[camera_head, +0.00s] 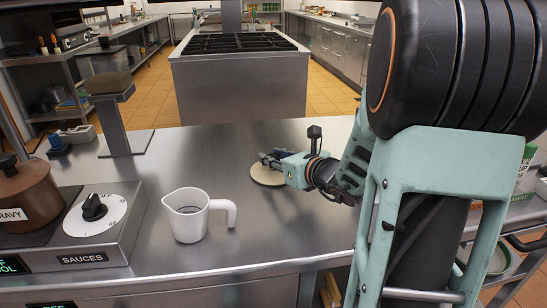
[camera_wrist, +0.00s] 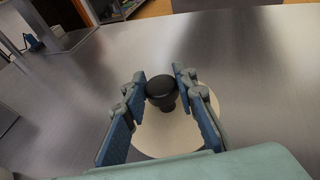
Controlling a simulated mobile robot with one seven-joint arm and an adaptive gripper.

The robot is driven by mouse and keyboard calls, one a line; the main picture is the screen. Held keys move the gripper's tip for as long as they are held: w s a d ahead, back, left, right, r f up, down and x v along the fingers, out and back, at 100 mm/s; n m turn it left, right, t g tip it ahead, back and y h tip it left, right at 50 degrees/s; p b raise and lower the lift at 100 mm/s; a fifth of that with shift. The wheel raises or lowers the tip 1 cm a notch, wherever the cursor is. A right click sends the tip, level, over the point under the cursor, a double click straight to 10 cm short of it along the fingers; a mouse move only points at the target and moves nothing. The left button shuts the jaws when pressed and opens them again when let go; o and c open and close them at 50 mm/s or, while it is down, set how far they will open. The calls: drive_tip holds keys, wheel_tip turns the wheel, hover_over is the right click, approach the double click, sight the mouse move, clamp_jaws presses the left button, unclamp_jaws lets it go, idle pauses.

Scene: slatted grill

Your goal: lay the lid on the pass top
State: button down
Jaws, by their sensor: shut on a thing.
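The lid (camera_head: 266,175) is a pale beige disc in the middle of the head view. Its black knob and pale plate (camera_wrist: 168,135) show in the wrist view. My gripper (camera_head: 275,160) is shut on the lid's knob; in the wrist view its blue-padded fingers (camera_wrist: 160,76) stand either side of the knob. The lid looks level, at or very near the steel pass top (camera_head: 285,235); I cannot tell whether it touches. My gripper hides part of the lid in the head view.
A white measuring jug (camera_head: 188,216) stands left of the lid. A sauce warmer (camera_head: 88,232) with a brown pot (camera_head: 28,194) is at far left. A post with a shelf (camera_head: 120,130) stands behind. Bare steel lies around the lid.

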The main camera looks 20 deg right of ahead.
drive_tip(key=c, duration=1.5)
unclamp_jaws()
drive_tip(key=shift+c, duration=0.2)
drive_tip(key=shift+r+p, duration=0.25)
drive_tip(key=shift+p, duration=0.2)
drive_tip(key=p+v, duration=0.1)
drive_tip(key=v, duration=1.1)
drive_tip(key=shift+f+p, duration=0.15)
drive_tip(key=shift+p, duration=0.2)
